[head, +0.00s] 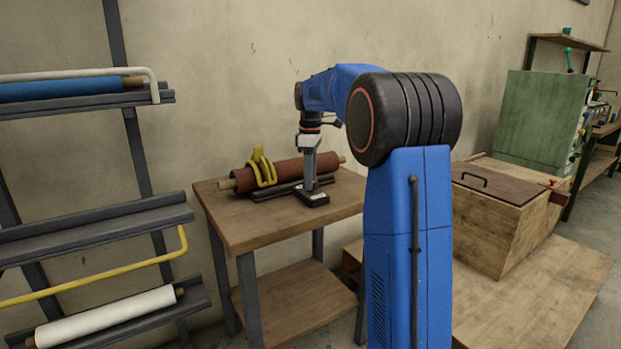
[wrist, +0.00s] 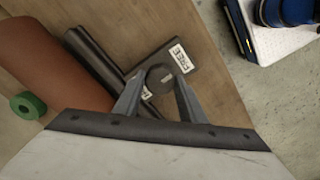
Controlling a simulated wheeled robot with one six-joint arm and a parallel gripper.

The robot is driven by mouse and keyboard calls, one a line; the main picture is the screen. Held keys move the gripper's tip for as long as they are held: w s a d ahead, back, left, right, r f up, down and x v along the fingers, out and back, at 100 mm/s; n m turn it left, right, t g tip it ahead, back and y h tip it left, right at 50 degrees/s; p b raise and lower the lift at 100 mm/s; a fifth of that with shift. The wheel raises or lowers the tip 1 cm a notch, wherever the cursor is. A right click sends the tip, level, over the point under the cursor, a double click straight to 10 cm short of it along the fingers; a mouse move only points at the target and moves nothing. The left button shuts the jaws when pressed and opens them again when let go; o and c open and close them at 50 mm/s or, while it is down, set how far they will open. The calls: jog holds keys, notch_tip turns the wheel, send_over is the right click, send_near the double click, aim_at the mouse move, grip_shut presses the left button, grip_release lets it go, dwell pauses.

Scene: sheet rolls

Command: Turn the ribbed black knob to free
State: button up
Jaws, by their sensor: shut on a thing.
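The ribbed black knob (wrist: 159,76) sits on a small dark base plate (wrist: 184,57) in the wrist view. White labels on the plate flank the knob; the upper one reads FREE and the other is partly hidden by a finger. My gripper (wrist: 158,84) is shut on the knob, with one grey finger on each side. In the head view my gripper (head: 311,188) points down at the base plate (head: 313,199) on the small wooden table (head: 240,232); the knob is hidden there.
A brown roll (head: 300,170) lies on a dark cradle behind my gripper, with a yellow clamp (head: 262,168) around it. A rack with rolls (head: 105,318) stands at the left. A wooden chest (head: 497,215) stands at the right.

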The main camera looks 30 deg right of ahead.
dwell(0.4)
jog(key=o, duration=1)
notch_tip(320, 180, up, 18)
jog(key=shift+f, duration=0.25)
jog(key=s+a+f+m+t, duration=0.1)
jog(key=s+a+f+m, duration=0.1)
jog(key=s+a+f, duration=0.5)
jog(key=s+a+m+t, duration=0.15)
jog(key=s+a, duration=0.35)
jog(key=s, duration=0.7)
jog(key=s+a+f+m, duration=0.2)
jog(key=s+f, duration=0.5)
jog(key=s+a+f+m+t, duration=0.1)
jog(key=s+a+f+m, duration=0.1)
jog(key=s+f, duration=0.5)
jog(key=s+a+f+m+t, duration=0.1)
jog(key=s+a+f+m, duration=0.1)
jog(key=s+f, duration=0.4)
jog(key=shift+s+a+f, duration=0.15)
jog(key=shift+s+f, duration=0.05)
jog(key=shift+f, duration=0.4)
jog(key=shift+s+a+f, duration=0.15)
jog(key=shift+s+f, duration=0.05)
jog(key=shift+f, duration=0.4)
